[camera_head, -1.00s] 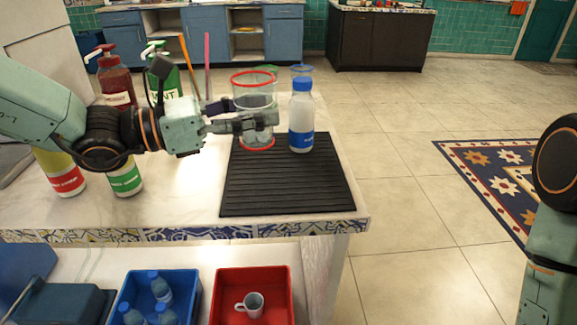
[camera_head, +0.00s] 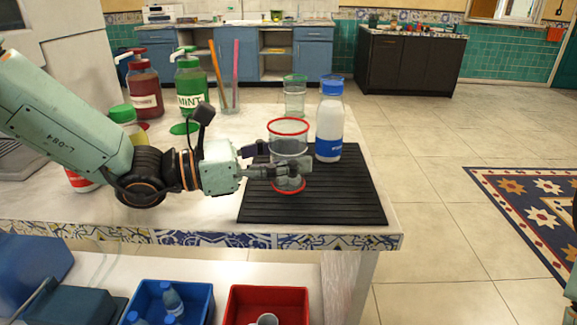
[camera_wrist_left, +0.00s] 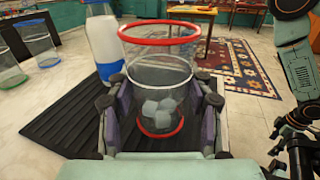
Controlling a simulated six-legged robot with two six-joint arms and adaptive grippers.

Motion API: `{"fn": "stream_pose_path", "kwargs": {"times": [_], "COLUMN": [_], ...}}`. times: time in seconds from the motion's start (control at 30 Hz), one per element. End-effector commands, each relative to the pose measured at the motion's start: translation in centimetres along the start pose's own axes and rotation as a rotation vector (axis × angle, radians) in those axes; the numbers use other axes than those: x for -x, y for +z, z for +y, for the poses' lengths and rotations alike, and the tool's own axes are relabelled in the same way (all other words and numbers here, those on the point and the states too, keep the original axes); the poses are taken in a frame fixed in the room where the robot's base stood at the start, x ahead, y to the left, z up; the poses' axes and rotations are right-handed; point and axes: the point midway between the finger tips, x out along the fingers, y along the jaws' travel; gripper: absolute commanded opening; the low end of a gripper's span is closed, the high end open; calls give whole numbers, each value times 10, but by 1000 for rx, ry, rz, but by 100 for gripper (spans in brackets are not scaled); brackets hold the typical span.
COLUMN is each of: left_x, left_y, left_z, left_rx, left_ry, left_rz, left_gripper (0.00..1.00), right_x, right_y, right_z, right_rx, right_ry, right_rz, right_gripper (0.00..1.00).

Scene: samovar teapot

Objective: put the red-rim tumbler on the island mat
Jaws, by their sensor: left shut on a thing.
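The red-rim tumbler (camera_head: 288,136) is clear, with red bands at top and bottom and pale cubes inside. It stands upright over the black ridged mat (camera_head: 350,205) on the counter. My left gripper (camera_head: 280,172) is shut around its lower half. In the left wrist view the tumbler (camera_wrist_left: 158,72) sits between the two fingers of the left gripper (camera_wrist_left: 160,105). I cannot tell whether its base touches the mat. My right arm shows at the right of the wrist view, with dark parts of its gripper (camera_wrist_left: 288,140); its opening is unclear.
A white bottle with a blue cap (camera_head: 329,125) stands close right of the tumbler. A green-rim tumbler (camera_head: 295,98) and a blue-rim tumbler (camera_wrist_left: 39,45) are behind. Syrup bottles (camera_head: 191,85) and a straw glass (camera_head: 228,97) stand left. The mat's front is bare.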

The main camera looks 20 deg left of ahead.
Motion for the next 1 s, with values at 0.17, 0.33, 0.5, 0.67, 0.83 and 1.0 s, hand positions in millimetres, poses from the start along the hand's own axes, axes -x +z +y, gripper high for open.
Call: {"fn": "stream_pose_path", "kwargs": {"times": [0.17,0.33,0.5,0.67,0.83,1.0], "left_x": [-1,-1,-1,-1,-1,-1], "left_y": [-10,-10,-15,-14,-14,-14], "left_z": [1,2,2,2,2,2], "left_rx": [-1,-1,0,0,0,0], "left_ry": [0,0,0,0,0,0], "left_rz": [0,0,1,1,0,0], "left_gripper": [19,19,52,66,74,74], "right_x": [-5,-5,-9,-8,-8,-8], "right_y": [0,0,0,0,0,0], "right_z": [0,0,0,0,0,0], "right_rx": [1,1,1,1,1,1], "right_ry": [0,0,0,0,0,0], "right_rz": [0,0,0,0,0,0], "right_gripper": [72,72,72,72,72,72]}}
